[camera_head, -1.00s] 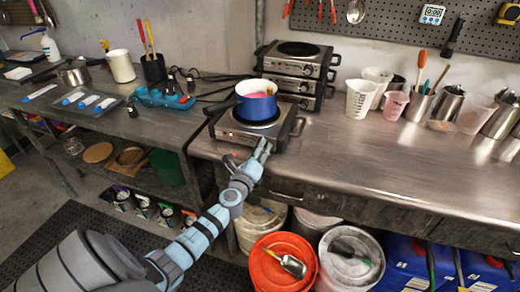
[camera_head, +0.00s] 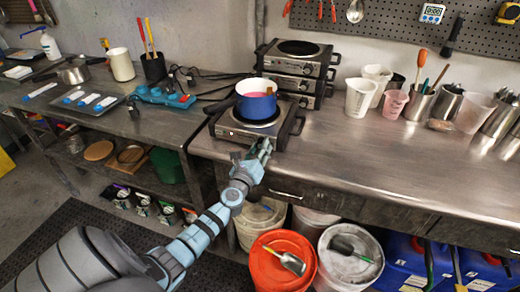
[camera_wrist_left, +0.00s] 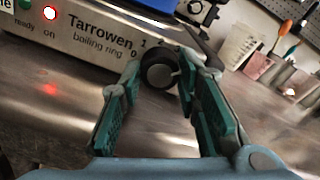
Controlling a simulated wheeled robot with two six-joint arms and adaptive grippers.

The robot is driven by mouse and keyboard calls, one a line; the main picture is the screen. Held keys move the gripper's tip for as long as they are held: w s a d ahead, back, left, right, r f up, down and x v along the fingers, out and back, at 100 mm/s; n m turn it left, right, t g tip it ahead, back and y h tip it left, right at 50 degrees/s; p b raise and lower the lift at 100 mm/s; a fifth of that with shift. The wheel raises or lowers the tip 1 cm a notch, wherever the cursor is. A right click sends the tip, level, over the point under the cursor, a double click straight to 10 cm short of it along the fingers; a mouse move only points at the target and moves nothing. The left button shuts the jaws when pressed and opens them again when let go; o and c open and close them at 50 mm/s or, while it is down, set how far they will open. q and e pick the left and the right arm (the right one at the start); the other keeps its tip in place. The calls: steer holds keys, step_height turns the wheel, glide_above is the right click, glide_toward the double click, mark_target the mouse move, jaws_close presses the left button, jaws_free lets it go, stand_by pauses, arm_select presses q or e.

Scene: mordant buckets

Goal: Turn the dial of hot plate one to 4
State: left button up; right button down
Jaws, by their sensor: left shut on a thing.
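A silver hot plate (camera_head: 232,132) stands at the front left of the steel bench, with a blue pot (camera_head: 258,106) on it. In the left wrist view its front panel (camera_wrist_left: 95,42) reads "Tarrowen", and a red light (camera_wrist_left: 50,13) glows above "on". The round dark dial (camera_wrist_left: 158,72) sits at the panel's right end, with small digits printed around it. My left gripper (camera_wrist_left: 160,78) is shut on the dial, one finger on each side. In the head view the gripper (camera_head: 260,151) is at the panel's right front. The dial's exact setting is unclear. My right gripper is not in view.
More hot plates (camera_head: 292,68) are stacked behind. A white beaker (camera_head: 360,98) and a pink cup (camera_head: 392,104) stand to the right. The bench front right of the hot plate is clear. An orange bucket (camera_head: 276,270) stands on the floor below.

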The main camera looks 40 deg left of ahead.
arm_select(q)
steer(key=shift+f, duration=0.1)
steer(key=o, duration=1.2)
steer(key=shift+c, duration=0.2)
steer(key=v, duration=1.2)
